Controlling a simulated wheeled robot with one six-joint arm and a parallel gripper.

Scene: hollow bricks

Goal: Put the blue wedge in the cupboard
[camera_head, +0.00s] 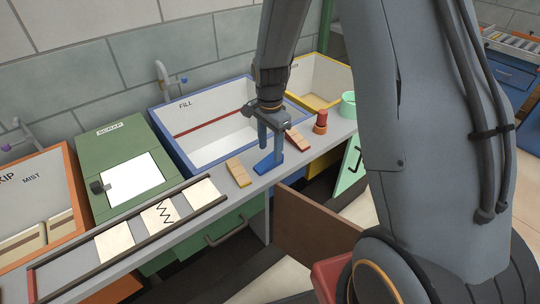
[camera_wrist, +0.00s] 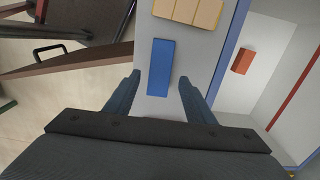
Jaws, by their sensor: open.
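The blue wedge (camera_head: 268,162) lies on the grey counter near its front edge. In the wrist view the blue wedge (camera_wrist: 160,67) shows as a blue rectangle ahead of my gripper. My gripper (camera_head: 271,148) is open, pointing down just above the wedge. In the wrist view the two fingers of my gripper (camera_wrist: 160,82) stand apart on either side of the wedge's near part, with gaps showing. The cupboard is under the counter; its brown door (camera_head: 312,226) stands swung out. A black-handled door also shows in the wrist view (camera_wrist: 95,60). The cupboard's inside is mostly hidden.
A tan segmented block (camera_head: 238,172) lies left of the wedge. A red-brown wedge (camera_head: 297,138) and a red-topped peg (camera_head: 321,122) are to its right. The blue-rimmed FILL basin (camera_head: 161,122) is behind. A mint cup (camera_head: 348,104) stands farther right. The open door juts into the floor space.

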